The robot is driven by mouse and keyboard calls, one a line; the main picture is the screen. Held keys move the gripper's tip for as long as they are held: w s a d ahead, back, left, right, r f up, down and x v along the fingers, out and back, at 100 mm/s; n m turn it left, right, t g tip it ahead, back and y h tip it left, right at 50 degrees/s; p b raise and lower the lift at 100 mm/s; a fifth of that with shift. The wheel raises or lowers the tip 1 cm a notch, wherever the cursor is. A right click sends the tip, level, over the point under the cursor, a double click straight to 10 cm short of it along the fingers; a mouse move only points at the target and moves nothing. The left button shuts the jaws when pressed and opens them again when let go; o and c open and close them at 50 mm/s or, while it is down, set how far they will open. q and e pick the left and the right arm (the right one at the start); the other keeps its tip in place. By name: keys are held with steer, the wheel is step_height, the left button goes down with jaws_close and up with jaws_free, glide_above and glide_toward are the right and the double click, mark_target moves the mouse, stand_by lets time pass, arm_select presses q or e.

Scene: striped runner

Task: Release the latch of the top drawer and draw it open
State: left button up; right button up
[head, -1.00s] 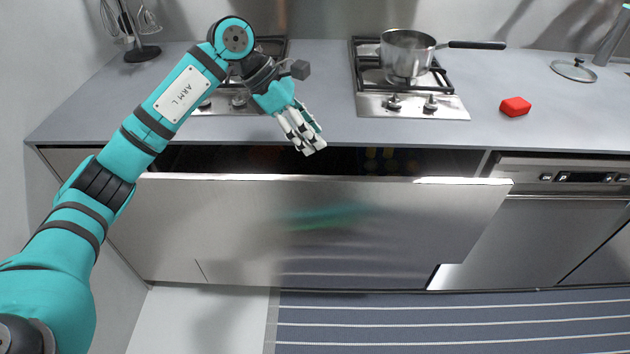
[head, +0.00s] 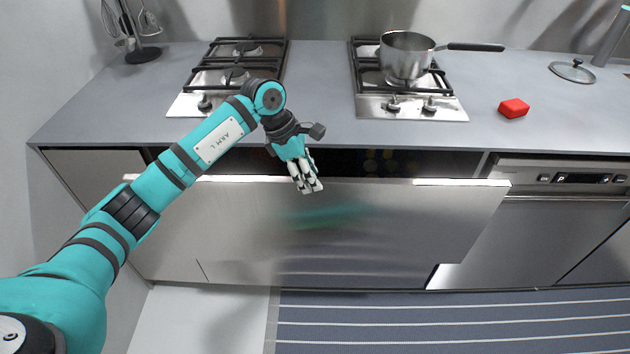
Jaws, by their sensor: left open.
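The top drawer (head: 400,220) is a wide steel front below the counter. It stands part-way out, with a dark gap behind its top edge and some round yellowish items (head: 380,160) dimly visible inside. My left gripper (head: 308,188) is open and empty, pointing down at the middle of the drawer's top edge. Its fingers overlap the edge in the picture; I cannot tell whether they touch it. No latch can be made out. My right gripper is not in view.
A steel pot (head: 405,58) stands on the right hob (head: 412,105). A left hob (head: 230,75) is empty. A red block (head: 514,108) and a glass lid (head: 573,71) lie on the counter (head: 320,100). A striped runner (head: 450,325) covers the floor.

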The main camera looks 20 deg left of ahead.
arm_select(q)
steer(key=shift+x, duration=1.6)
jaws_close()
